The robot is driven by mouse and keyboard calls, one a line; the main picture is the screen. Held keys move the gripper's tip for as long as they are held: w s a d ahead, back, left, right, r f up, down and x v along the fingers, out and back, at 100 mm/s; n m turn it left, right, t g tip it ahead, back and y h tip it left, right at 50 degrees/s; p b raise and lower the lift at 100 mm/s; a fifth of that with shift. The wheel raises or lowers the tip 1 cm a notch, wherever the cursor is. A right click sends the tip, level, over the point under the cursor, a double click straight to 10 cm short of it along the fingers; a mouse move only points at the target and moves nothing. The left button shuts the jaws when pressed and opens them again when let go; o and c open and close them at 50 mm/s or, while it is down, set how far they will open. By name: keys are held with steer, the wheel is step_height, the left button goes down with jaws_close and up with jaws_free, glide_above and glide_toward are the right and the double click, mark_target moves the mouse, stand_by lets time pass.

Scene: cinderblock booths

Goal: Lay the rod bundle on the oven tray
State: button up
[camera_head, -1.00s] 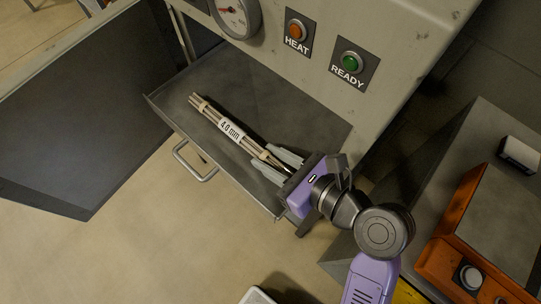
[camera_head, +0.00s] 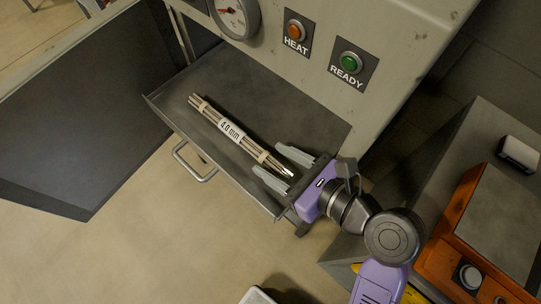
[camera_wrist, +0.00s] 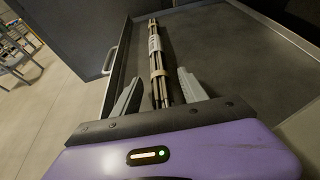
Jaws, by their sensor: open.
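The rod bundle (camera_head: 228,128), several thin rods with a white label reading "4.0 mm", lies flat on the oven tray (camera_head: 270,100). The dark grey tray is pulled out of the oven under its front panel. My gripper (camera_head: 283,168) is open at the bundle's near end, low over the tray's right end, with its fingers apart from the rods. In the wrist view, the bundle (camera_wrist: 157,60) runs away from me between the two open fingertips (camera_wrist: 158,88), and the tray (camera_wrist: 220,40) spreads out to its right.
The oven's open door (camera_head: 80,130) hangs at the left. A tray handle (camera_head: 195,165) sticks out at the front. The oven panel has a gauge (camera_head: 236,16), an orange HEAT button (camera_head: 295,30) and a green READY button (camera_head: 349,61). An orange box (camera_head: 490,230) stands at the right.

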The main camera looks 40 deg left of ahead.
steer(key=v, duration=1)
steer(key=shift+s+d+r, duration=0.1)
